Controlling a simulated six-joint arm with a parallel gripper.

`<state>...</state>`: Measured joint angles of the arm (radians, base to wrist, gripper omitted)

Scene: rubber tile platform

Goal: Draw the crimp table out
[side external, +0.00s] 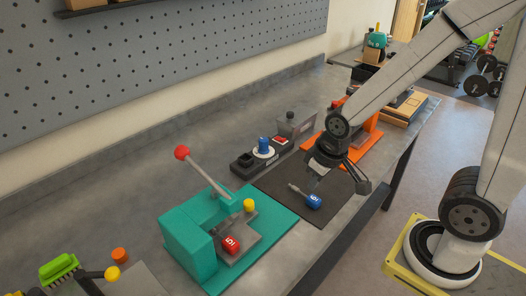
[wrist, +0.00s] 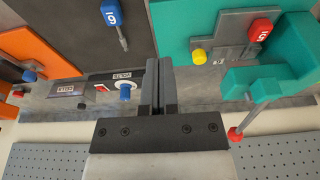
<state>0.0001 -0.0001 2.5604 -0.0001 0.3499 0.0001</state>
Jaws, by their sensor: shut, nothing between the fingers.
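A teal press (side external: 190,238) stands on the bench with a lever (side external: 207,174) tilted up, ending in a red ball. A grey plate (side external: 252,236), which appears to be the crimp table, lies at its base with a yellow knob (side external: 249,205) and a red numbered block (side external: 231,245) on it. The plate also shows in the wrist view (wrist: 229,48), with the yellow knob (wrist: 198,56) beside it. My gripper (side external: 361,186) is shut and empty above the dark mat, to the right of the press. Its closed fingers (wrist: 158,70) touch none of these parts.
A blue-handled tool (side external: 314,201) lies on the dark mat (side external: 291,187). A black box with a blue knob (side external: 264,147) stands behind the mat. An orange fixture (side external: 366,138) is farther along the bench. A green brush (side external: 59,268) is at front left; a pegboard (side external: 150,50) backs the bench.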

